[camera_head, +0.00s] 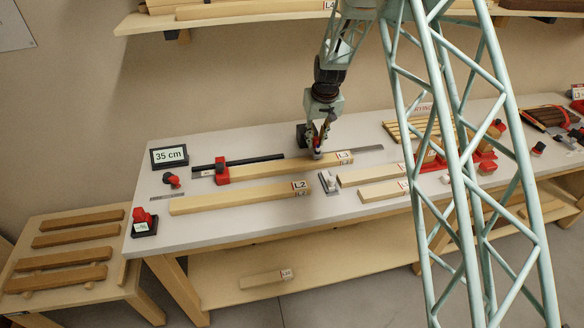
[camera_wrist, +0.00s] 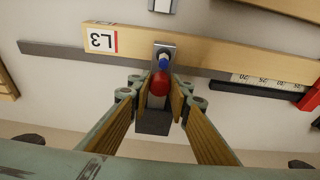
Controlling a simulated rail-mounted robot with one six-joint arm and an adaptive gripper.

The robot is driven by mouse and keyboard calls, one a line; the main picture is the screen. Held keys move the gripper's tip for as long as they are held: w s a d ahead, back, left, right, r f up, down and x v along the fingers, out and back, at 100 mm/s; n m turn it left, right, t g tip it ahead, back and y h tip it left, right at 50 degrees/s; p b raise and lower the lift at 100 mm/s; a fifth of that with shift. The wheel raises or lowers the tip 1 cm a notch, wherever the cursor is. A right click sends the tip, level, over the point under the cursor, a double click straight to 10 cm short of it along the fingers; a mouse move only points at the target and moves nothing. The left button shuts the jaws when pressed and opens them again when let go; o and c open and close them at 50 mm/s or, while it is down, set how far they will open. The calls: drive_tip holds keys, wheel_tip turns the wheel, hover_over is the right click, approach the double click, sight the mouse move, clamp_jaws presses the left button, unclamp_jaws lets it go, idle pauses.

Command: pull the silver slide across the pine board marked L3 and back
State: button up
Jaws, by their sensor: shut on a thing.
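The pine board marked L3 (camera_head: 277,169) lies on the bench beside a long thin metal bar and a dark rail. In the wrist view its L3 label (camera_wrist: 101,40) reads upside down, and the board (camera_wrist: 220,52) runs across the top. The silver slide (camera_wrist: 164,52) reaches over the board's near edge, with a blue knob (camera_wrist: 165,62) and a red ball-like knob (camera_wrist: 160,83). My gripper (camera_head: 318,147) is over the board's far edge near its right part. In the wrist view my gripper (camera_wrist: 160,97) is shut on the slide, its fingers either side near the red knob.
A red stop block (camera_head: 222,171) sits at the board's left end. Board L2 (camera_head: 240,197) lies in front, with shorter boards (camera_head: 370,175) to the right. A 35 cm sign (camera_head: 169,155) stands at the left. Slatted wood and red fixtures (camera_head: 487,163) stand further right.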

sight(318, 150)
drive_tip(key=shift+s+d+b, duration=0.2)
drive_tip(key=shift+s+b, duration=0.05)
drive_tip(key=shift+s, duration=0.45)
drive_tip(key=shift+s+d+b, duration=0.2)
drive_tip(key=shift+s+b, duration=0.1)
drive_tip(key=shift+s, duration=0.45)
drive_tip(key=shift+s+d+b, duration=0.2)
drive_tip(key=shift+s+b, duration=0.05)
drive_tip(key=shift+s, duration=0.45)
drive_tip(key=shift+s+f, duration=0.1)
drive_tip(key=shift+w+a+p, duration=0.2)
drive_tip(key=shift+w+a, duration=0.2)
drive_tip(key=shift+w, duration=1)
drive_tip(key=shift+w+a+p, duration=0.15)
drive_tip(key=shift+w+a, duration=0.25)
drive_tip(key=shift+w, duration=1)
drive_tip(key=shift+w+a+p, duration=0.2)
drive_tip(key=shift+w+a, duration=0.2)
drive_tip(key=shift+w, duration=1.15)
drive_tip(key=o, duration=0.7)
drive_tip(key=shift+o, duration=0.4)
drive_tip(key=shift+r, duration=0.2)
drive_tip(key=w+p+v, duration=0.2)
drive_tip(key=v, duration=0.6)
drive_tip(key=shift+s+a+r+p, duration=0.15)
drive_tip(key=shift+a+r+p, duration=0.15)
drive_tip(key=shift+r, duration=0.2)
